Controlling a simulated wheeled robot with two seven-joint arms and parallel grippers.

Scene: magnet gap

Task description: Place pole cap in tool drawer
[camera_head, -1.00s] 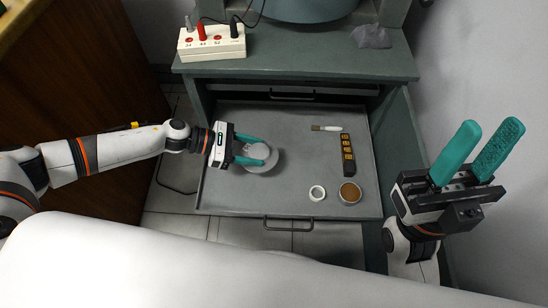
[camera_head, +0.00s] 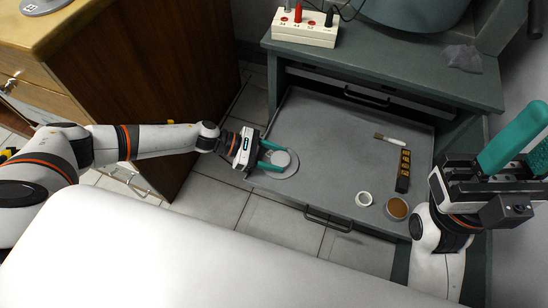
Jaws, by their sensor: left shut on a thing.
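The pole cap (camera_head: 281,160), a pale round piece with a wider grey disc around its lower part, is between the teal fingers of my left gripper (camera_head: 272,158). That gripper is shut on it. The cap shows over the left front corner of the open tool drawer (camera_head: 330,125), a grey tray under the bench. I cannot tell whether it touches the drawer floor. My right gripper (camera_head: 517,150) is at the right edge, its teal fingers apart and empty, one partly cut off.
The drawer holds a brush (camera_head: 390,139), a dark block with yellow squares (camera_head: 404,170), a white ring (camera_head: 364,199) and a round brown-filled tin (camera_head: 397,208) on its right side. Its middle is bare. A white socket box (camera_head: 305,28) and grey cloth (camera_head: 463,58) lie on the bench.

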